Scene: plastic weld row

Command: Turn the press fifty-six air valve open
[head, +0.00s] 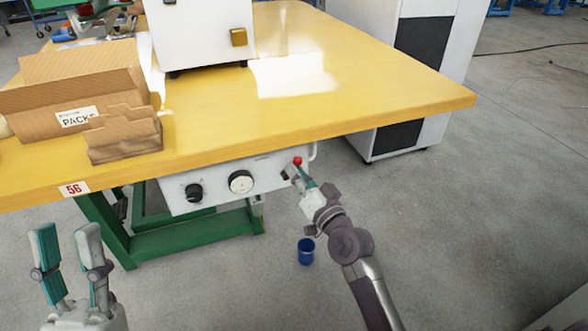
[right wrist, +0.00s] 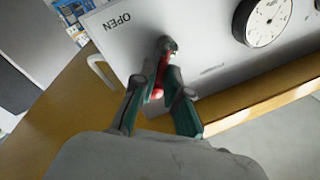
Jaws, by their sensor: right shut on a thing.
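The air valve has a red handle with a round end (head: 297,161), on the right part of the white panel (head: 217,180) under the yellow bench. A plate reading 56 (head: 74,188) marks the bench edge. My right gripper (head: 294,173) is at the valve. In the right wrist view the fingers (right wrist: 167,62) are shut on the red handle (right wrist: 158,93), partly hiding it. The word OPEN (right wrist: 117,22) is printed on the panel nearby. My left gripper (head: 66,245) is open and empty at the lower left, away from the panel.
The panel also carries a round gauge (head: 241,182) and a black knob (head: 194,192). Cardboard boxes (head: 80,85) and a white machine (head: 200,35) stand on the bench (head: 400,92). A blue cup (head: 306,251) is on the floor near my right arm. Open floor lies right.

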